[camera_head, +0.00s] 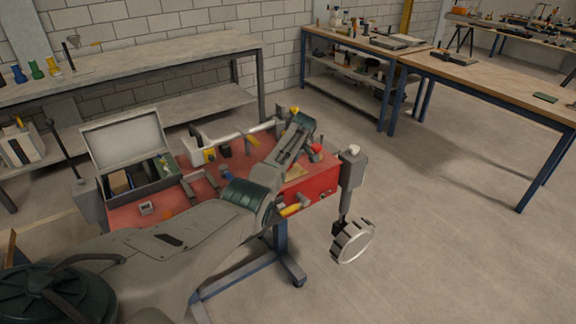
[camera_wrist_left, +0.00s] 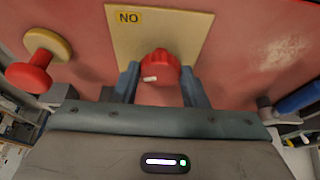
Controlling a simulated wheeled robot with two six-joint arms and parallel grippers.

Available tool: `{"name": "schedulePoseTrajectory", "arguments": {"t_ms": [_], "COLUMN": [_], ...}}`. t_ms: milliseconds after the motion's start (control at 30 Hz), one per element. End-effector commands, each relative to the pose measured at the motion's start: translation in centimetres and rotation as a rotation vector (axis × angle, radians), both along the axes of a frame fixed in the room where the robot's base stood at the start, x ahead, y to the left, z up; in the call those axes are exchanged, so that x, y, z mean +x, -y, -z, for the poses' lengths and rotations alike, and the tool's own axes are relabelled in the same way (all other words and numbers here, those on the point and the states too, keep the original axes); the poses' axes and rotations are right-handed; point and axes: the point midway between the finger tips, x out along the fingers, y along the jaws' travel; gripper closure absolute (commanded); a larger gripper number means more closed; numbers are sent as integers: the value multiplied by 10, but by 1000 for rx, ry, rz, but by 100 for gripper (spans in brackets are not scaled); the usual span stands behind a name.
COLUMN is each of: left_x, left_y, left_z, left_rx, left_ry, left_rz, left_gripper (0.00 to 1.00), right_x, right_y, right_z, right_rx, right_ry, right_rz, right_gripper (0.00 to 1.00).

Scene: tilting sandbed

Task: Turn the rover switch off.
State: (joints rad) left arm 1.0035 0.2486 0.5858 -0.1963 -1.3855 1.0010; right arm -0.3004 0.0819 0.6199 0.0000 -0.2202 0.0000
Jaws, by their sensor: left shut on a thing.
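The rover switch is a red knob (camera_wrist_left: 160,66) with a short white mark, on a yellow plate (camera_wrist_left: 190,30) in the left wrist view. The plate's label reads "NO" as seen here, possibly "ON" upside down. The white mark lies at the lower left of the knob's face. My left gripper (camera_wrist_left: 161,88) has its two blue-grey fingers on either side of the knob and is shut on it. The plate is fixed to the red rover body (camera_head: 322,185). In the head view my left arm reaches over the body, and I cannot make out its fingertips. My right gripper is not in view.
A red knob on a yellow disc (camera_wrist_left: 36,65) stands left of the plate, and a blue handle (camera_wrist_left: 299,98) right. An open grey case (camera_head: 128,150) sits on the rover's left. A grey wheel (camera_head: 352,241) is at right. The floor beyond is clear.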

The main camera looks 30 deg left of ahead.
Motion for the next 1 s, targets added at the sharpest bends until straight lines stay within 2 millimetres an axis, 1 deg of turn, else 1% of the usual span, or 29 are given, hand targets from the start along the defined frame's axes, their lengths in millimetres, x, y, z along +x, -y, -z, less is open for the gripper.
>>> {"name": "schedulePoseTrajectory", "arguments": {"t_ms": [33,100,267,400,667,1000], "left_x": [2,3,3,4,4,4], "left_y": [0,0,1,0,0,0], "left_z": [3,4,4,3,0,-1], "left_rx": [0,1,0,1,0,0], "left_ry": [4,4,5,4,4,4], "left_rz": [-41,-100,-219,-298,-384,-406], "left_gripper": [83,83,83,83,83,83], "right_x": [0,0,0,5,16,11], "right_y": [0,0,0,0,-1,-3], "right_z": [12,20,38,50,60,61], "right_rx": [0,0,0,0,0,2], "right_ry": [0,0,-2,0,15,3], "right_rz": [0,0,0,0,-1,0], "right_gripper": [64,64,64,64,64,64]}}
